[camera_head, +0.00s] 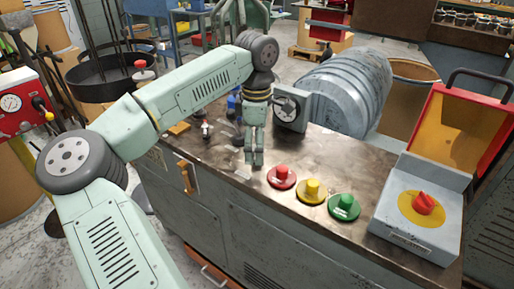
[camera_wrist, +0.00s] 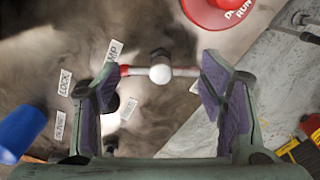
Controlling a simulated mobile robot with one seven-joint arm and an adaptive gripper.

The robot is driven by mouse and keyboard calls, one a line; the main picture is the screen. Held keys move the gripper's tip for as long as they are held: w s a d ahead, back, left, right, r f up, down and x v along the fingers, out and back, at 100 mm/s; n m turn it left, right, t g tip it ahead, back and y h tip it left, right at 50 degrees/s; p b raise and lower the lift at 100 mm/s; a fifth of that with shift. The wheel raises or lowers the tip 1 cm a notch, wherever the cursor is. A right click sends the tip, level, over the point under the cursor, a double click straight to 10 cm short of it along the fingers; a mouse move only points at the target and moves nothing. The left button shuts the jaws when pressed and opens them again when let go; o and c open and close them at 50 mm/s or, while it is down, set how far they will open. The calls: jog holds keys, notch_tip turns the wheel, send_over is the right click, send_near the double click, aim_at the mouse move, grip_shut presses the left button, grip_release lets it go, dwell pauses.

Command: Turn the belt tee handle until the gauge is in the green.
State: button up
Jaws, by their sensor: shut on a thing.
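The tee handle (camera_wrist: 159,73), a short crossbar with a pale round hub and a red end, lies between my fingers in the wrist view. My gripper (camera_wrist: 160,78) spans the bar, with a finger at each end, and is shut on it. In the head view my gripper (camera_head: 254,160) points down at the bench top, and the handle is hidden by the fingers.
Red (camera_head: 282,177), yellow (camera_head: 312,191) and green (camera_head: 344,206) buttons stand right of my gripper. A grey box with a red knob (camera_head: 424,203) is farther right. In the wrist view, small white labels and a blue object (camera_wrist: 20,132) lie left. Another gauge (camera_head: 10,103) is on a red box.

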jog(key=n, duration=0.2)
jog(key=n+b, duration=0.1)
jog(key=n, duration=0.1)
jog(key=shift+s+a+f, duration=0.1)
jog(key=shift+a+f, duration=0.05)
jog(key=shift+a, duration=0.05)
dwell(0.3)
jog(key=o, duration=1.1)
jog(key=shift+o, duration=0.2)
jog(key=shift+d, duration=0.1)
notch_tip(320, 180, up, 12)
